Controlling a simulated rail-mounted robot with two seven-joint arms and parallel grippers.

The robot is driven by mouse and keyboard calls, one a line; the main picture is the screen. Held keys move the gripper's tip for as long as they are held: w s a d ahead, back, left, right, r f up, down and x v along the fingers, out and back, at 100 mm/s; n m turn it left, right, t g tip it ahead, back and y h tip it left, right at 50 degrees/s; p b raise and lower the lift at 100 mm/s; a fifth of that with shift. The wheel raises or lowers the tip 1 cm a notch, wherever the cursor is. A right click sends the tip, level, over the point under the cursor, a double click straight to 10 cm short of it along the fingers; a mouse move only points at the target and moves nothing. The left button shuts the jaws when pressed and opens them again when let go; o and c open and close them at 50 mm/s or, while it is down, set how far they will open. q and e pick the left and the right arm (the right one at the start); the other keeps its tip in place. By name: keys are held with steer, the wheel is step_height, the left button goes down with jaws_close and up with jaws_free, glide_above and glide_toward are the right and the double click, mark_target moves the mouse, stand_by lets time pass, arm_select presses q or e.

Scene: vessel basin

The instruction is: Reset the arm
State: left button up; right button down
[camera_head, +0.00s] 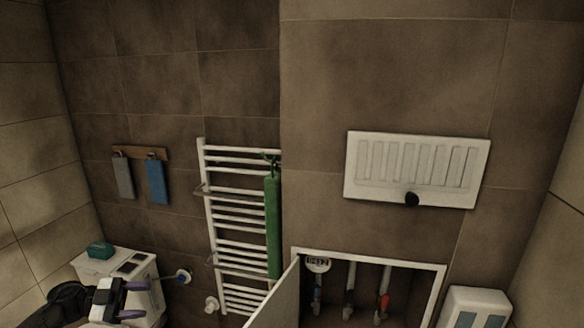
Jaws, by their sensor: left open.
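My left gripper (132,299) shows at the lower left, its arm coming in from the left edge. Its two purple-tipped fingers stand apart, with nothing visible between them. It is in front of a white cabinet (146,270) and overlaps it in the picture. My right gripper is not in view.
A teal box (100,250) sits on the cabinet. Grey (124,178) and blue (157,182) towels hang on a rack. A green towel (272,226) hangs on a white radiator (223,210). An open door (278,300) sticks out from a recess with pipes. A white panel (364,166) is above.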

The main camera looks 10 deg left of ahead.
arm_select(q)
steer(key=w+a+r+n+t+y, duration=0.2)
steer(key=w+r+n+t+y, duration=0.2)
steer(key=w+t+y, duration=0.6)
steer(key=d+r+n+t+y, duration=0.3)
steer(key=r+n+y, duration=0.3)
steer(key=r+y, duration=0.3)
steer(key=s+d+f+n+g+h, duration=0.1)
steer(key=s+d+f+n+g, duration=0.25)
steer(key=s+d+f, duration=0.8)
steer(key=s+d+f+n+g, duration=0.2)
steer(key=s+d+f+g, duration=0.3)
steer(key=s+d+f, duration=0.65)
steer(key=s+f+n+g+h, duration=0.1)
steer(key=s+f+g, duration=0.1)
steer(key=s+f, duration=0.45)
steer(key=s+f+n+g, duration=0.1)
steer(key=s+f+g, duration=0.2)
steer(key=s, duration=0.7)
steer(key=s+f+g+h, duration=0.1)
steer(key=s+f+g, duration=0.1)
steer(key=s+f, duration=0.45)
steer(key=w+p+v, duration=0.2)
steer(key=p+v, duration=0.7)
steer(key=w+d+r+p+v, duration=0.1)
steer(key=w+p+v, duration=0.1)
steer(key=p+v, duration=0.7)
steer(key=shift+r, duration=0.5)
